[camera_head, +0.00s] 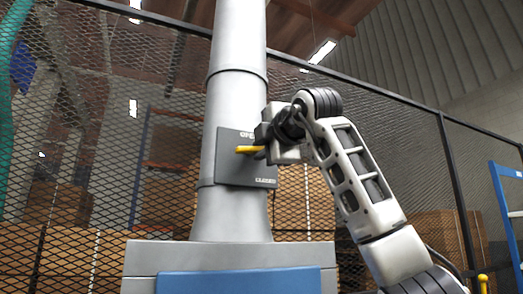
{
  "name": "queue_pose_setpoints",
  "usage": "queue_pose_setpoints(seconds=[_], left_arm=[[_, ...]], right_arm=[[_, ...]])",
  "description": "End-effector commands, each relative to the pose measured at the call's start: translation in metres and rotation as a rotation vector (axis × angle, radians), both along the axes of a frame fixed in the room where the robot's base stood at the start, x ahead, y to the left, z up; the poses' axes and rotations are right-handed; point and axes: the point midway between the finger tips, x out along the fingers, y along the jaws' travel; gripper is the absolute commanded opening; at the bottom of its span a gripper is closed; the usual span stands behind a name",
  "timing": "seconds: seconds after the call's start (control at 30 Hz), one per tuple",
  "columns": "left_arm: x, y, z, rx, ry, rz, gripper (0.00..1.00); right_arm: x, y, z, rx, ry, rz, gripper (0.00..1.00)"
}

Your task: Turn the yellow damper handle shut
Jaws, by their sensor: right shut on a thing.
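The yellow damper handle (248,149) sticks out to the left in front of a dark grey plate (232,178) on the grey duct. It lies about level. The plate has lettering at its top, partly hidden, that begins like "OPEN", and "CLOSED" at its lower right. My right gripper (264,148) comes in from the right and is shut on the yellow handle. The gripper and wrist cover the handle's right end and its pivot. My left gripper is not in view.
The vertical duct (235,100) flares at its base onto a grey and blue cabinet (240,281). A black mesh fence (90,140) runs behind it, with stacked cardboard boxes (60,255) beyond. A blue metal frame (506,215) stands at far right.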

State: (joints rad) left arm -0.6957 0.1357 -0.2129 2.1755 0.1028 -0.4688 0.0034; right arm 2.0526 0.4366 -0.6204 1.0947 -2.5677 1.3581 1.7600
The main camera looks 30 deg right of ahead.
Motion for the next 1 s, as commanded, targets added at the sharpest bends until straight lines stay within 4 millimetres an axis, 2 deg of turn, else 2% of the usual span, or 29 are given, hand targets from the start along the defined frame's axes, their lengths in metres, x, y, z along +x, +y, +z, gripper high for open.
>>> queue_pose_setpoints(seconds=[0.3,0.83,0.87,0.9,1.0], left_arm=[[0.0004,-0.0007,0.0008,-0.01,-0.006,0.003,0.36],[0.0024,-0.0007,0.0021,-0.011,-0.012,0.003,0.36],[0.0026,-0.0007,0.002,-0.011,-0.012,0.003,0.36],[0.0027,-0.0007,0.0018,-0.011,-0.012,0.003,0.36],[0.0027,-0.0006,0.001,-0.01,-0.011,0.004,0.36]], right_arm=[[0.0007,0.0011,-0.0033,0.108,0.0,0.001,0.0],[0.0008,0.0011,-0.0034,0.124,-0.001,0.001,0.0],[0.0008,0.0011,-0.0034,0.123,-0.001,0.001,0.26],[0.0008,0.001,-0.0033,0.123,-0.001,0.001,0.35],[0.0006,0.0009,-0.0029,0.123,-0.003,0.002,0.35]])
